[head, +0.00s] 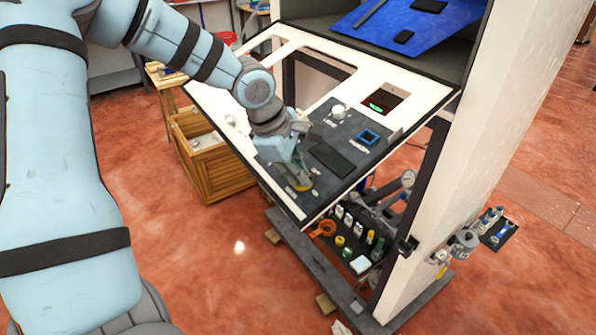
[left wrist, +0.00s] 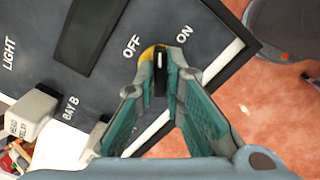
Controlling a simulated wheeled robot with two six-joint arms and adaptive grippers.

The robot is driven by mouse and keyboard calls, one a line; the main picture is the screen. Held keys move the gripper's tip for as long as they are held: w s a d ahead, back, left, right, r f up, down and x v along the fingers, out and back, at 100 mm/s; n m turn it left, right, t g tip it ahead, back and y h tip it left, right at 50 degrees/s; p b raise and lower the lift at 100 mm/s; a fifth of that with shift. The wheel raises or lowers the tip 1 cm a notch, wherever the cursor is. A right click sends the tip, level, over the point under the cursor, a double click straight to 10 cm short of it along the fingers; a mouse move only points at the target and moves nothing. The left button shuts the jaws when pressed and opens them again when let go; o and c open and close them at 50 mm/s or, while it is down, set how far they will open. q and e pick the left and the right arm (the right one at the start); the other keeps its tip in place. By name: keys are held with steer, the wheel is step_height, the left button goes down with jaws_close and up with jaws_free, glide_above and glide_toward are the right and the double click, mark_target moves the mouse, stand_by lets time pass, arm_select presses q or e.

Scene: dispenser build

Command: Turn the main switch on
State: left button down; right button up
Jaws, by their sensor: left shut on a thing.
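The main switch (left wrist: 160,62) is a black knob with a white line on a yellow base, between the OFF and ON labels in the left wrist view. Its white line points up in that picture, between the two labels. In the head view its yellow base (head: 304,186) shows low on the dark control plate (head: 350,128), partly hidden by my gripper. My left gripper (head: 298,176) is shut on the switch knob; in the left wrist view its teal fingers (left wrist: 161,80) close on the knob from both sides. My right gripper is not in view.
A wooden crate (head: 225,180) stands on the floor left of the panel. Bottles and fittings sit on a shelf below it.

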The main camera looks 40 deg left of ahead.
arm_select(q)
steer(key=m, duration=0.3)
steer(key=shift+r+m, duration=0.1)
steer(key=shift+m, duration=0.2)
steer(key=shift+m+p, duration=0.35)
steer(key=shift+m, duration=1.45)
steer(key=c, duration=1.7)
jaws_free()
steer(key=v, duration=1.2)
steer(key=shift+d, duration=0.1)
